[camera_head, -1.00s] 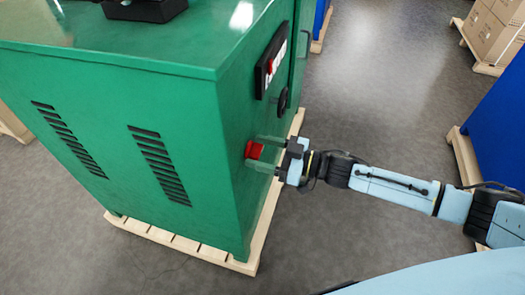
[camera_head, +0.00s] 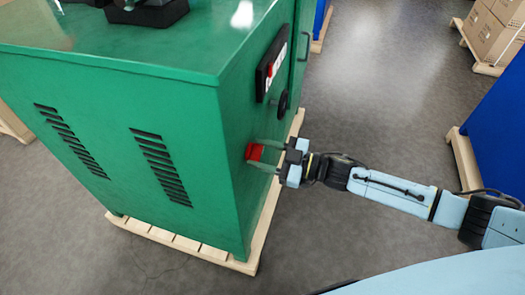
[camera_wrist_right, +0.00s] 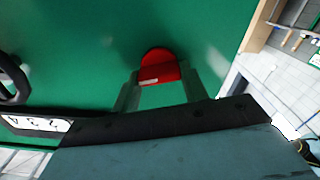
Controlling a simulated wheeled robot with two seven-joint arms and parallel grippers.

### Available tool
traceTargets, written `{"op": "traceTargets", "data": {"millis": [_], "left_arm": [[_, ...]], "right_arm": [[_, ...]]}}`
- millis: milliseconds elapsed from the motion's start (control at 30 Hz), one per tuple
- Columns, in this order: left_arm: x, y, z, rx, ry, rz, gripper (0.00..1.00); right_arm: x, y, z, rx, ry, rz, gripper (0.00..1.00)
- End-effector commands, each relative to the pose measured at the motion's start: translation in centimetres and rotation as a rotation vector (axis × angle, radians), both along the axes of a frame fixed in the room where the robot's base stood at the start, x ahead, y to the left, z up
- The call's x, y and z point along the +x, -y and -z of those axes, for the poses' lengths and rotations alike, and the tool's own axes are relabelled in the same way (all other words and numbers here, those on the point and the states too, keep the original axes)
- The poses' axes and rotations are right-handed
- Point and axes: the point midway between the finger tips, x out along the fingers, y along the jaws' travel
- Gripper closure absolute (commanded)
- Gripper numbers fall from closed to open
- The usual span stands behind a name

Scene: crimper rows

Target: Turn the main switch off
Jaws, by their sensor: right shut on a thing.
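The main switch (camera_head: 254,151) is a small red knob on the narrow side face of the green cabinet (camera_head: 130,100). In the right wrist view the red knob (camera_wrist_right: 159,66) shows a rounded top and a flat front with a small pale label. My right gripper (camera_head: 259,155) reaches it from the right, with one finger on each side. It is shut on the knob. The fingers (camera_wrist_right: 160,80) partly hide the knob's edges in the wrist view. My left gripper is in no view.
Above the switch, the same face has a black round handle (camera_head: 283,102) and a dark panel with a red part (camera_head: 271,70). The cabinet stands on a wooden pallet (camera_head: 190,247). Boxes (camera_head: 493,30) and a blue cabinet (camera_head: 500,115) stand at the right, with open floor between.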

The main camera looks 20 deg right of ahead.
Motion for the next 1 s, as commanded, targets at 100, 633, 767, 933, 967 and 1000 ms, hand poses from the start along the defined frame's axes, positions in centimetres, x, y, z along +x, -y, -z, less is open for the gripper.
{"op": "traceTargets", "data": {"millis": [100, 633, 767, 933, 967, 1000], "left_arm": [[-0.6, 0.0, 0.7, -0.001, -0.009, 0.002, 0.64], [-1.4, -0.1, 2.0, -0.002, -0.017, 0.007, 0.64], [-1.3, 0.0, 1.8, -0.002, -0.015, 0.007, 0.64], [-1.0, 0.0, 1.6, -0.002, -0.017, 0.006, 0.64], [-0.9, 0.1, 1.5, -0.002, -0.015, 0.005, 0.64], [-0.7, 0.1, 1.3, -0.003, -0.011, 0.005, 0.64]], "right_arm": [[0.0, -0.1, -0.1, -0.061, 0.093, 0.001, 0.79], [-0.1, -0.1, 0.1, -0.345, 0.511, 0.001, 0.79], [-0.2, -0.1, 0.2, -0.414, 0.615, 0.0, 0.79], [-0.2, -0.1, 0.2, -0.502, 0.745, 0.0, 0.79], [-0.2, -0.1, 0.3, -0.517, 0.768, -0.001, 0.79], [-0.2, -0.2, 0.3, -0.537, 0.796, -0.001, 0.79]]}}
